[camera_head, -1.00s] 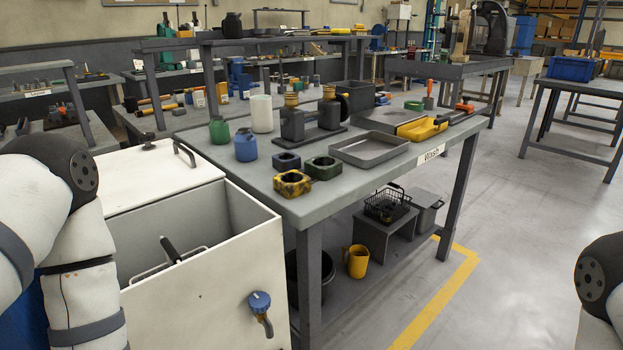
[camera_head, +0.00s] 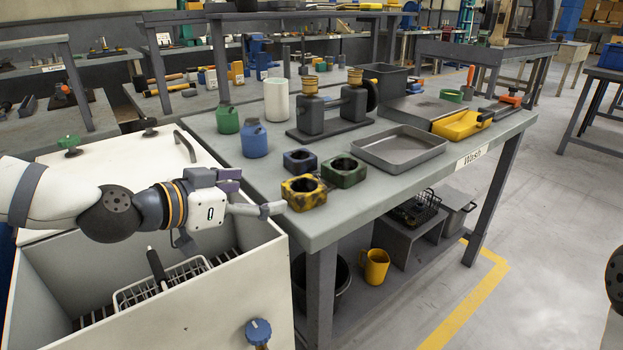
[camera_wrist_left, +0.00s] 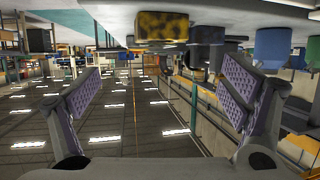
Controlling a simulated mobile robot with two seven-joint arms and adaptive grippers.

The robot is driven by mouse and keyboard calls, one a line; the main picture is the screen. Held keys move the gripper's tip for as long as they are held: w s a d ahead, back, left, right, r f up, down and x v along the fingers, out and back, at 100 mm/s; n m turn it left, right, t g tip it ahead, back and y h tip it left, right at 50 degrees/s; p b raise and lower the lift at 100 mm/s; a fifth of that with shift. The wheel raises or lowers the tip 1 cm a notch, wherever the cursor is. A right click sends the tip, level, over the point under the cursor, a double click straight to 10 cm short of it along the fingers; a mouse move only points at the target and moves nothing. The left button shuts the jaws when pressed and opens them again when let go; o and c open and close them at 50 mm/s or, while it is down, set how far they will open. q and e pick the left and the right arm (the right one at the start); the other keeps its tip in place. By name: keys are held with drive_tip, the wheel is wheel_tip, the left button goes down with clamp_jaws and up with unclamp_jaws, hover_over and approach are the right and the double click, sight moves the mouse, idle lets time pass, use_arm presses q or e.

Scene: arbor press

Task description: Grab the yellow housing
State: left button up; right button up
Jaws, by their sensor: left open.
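The yellow housing (camera_head: 304,192) is a squat block with a round hole and dark stains. It sits at the near left corner of the wash table (camera_head: 330,222). My left gripper (camera_head: 256,196) is open and empty just left of it, over the white tank. In the head view one fingertip reaches the housing's left edge; I cannot tell if they touch. In the left wrist view, which looks upside down, the housing (camera_wrist_left: 162,27) shows at the top, beyond the spread purple pads of the gripper (camera_wrist_left: 163,88). My right gripper is out of view.
A dark blue housing (camera_head: 299,155) and a green housing (camera_head: 345,180) stand close behind the yellow one. A grey tray (camera_head: 398,160), a blue bottle (camera_head: 254,142) and a green bottle (camera_head: 227,122) are farther back. The open white tank (camera_head: 230,295) lies below my left arm.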

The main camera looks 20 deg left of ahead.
sight(312, 184)
use_arm(q)
drive_tip(key=w+d+f, duration=0.1)
drive_tip(key=w+f+b, duration=0.1)
drive_tip(key=f, duration=0.1)
drive_tip(key=shift+w+d, duration=0.35)
drive_tip(key=shift+d, duration=0.05)
drive_tip(key=x, duration=0.2)
drive_tip(key=r+b+x, duration=0.1)
drive_tip(key=x, duration=0.1)
drive_tip(key=b+x, duration=0.1)
drive_tip(key=x, duration=0.2)
drive_tip(key=shift+w+a+r, duration=0.1)
drive_tip(key=shift+w+r, duration=0.1)
drive_tip(key=shift+w, duration=0.15)
drive_tip(key=shift+r, duration=0.2)
drive_tip(key=c, duration=1.6)
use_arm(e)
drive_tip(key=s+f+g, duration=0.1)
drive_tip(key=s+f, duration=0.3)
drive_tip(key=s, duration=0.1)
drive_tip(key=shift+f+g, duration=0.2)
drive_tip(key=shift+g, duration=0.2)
